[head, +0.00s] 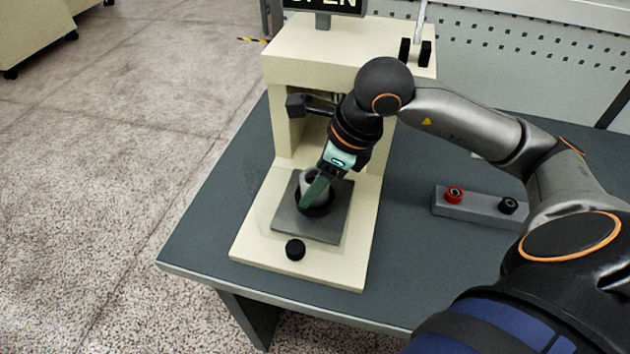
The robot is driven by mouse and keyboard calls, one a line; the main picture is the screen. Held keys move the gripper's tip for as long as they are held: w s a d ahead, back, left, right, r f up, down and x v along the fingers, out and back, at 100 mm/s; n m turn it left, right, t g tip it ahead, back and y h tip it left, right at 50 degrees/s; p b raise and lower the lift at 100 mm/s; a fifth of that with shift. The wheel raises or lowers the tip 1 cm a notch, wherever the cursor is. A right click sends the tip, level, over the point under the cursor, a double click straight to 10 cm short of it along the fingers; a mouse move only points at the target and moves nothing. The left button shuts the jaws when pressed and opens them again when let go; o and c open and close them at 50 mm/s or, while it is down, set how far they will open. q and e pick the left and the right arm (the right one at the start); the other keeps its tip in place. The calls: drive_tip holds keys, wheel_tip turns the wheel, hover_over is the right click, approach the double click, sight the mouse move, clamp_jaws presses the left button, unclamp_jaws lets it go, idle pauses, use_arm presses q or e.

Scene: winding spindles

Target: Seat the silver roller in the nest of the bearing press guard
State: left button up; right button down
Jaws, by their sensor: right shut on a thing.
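The bearing press (325,52) is a cream frame on the table, with a grey plate (300,222) on its base. A dark round nest (322,210) sits on that plate. The silver roller (309,180) stands at the nest, roughly upright, its lower end at the dark ring; I cannot tell how deep it sits. My right gripper (314,193) reaches down from the upper right, under the press frame, and is shut on the roller. Its fingers hide part of the roller and nest. My left gripper is not in view.
A black knob (295,249) is on the front of the press base. A sign reading OPEN (325,5) tops the press. A grey block (478,205) with a red and a black button lies to the right. The dark table (210,230) is bare at left.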

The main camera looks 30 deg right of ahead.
drive_tip(key=shift+s+f+b, duration=0.15)
drive_tip(key=shift+f+b, duration=0.15)
drive_tip(key=shift+f, duration=0.2)
drive_tip(key=shift+c, duration=2.4)
unclamp_jaws()
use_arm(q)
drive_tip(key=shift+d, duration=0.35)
use_arm(e)
drive_tip(key=o, duration=0.3)
drive_tip(key=shift+f, duration=0.1)
drive_tip(key=shift+s, duration=0.1)
drive_tip(key=shift+r+p, duration=0.45)
drive_tip(key=shift+p, duration=0.2)
drive_tip(key=shift+r, duration=0.4)
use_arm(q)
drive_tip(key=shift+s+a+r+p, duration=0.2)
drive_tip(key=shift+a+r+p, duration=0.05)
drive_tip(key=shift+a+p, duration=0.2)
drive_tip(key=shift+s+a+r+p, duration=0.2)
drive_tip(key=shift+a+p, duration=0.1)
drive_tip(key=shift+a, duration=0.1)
use_arm(e)
drive_tip(key=shift+w+v, duration=0.15)
drive_tip(key=shift+v, duration=2.75)
drive_tip(key=shift+w+v, duration=0.1)
drive_tip(key=shift+v, duration=2.8)
drive_tip(key=shift+r, duration=0.1)
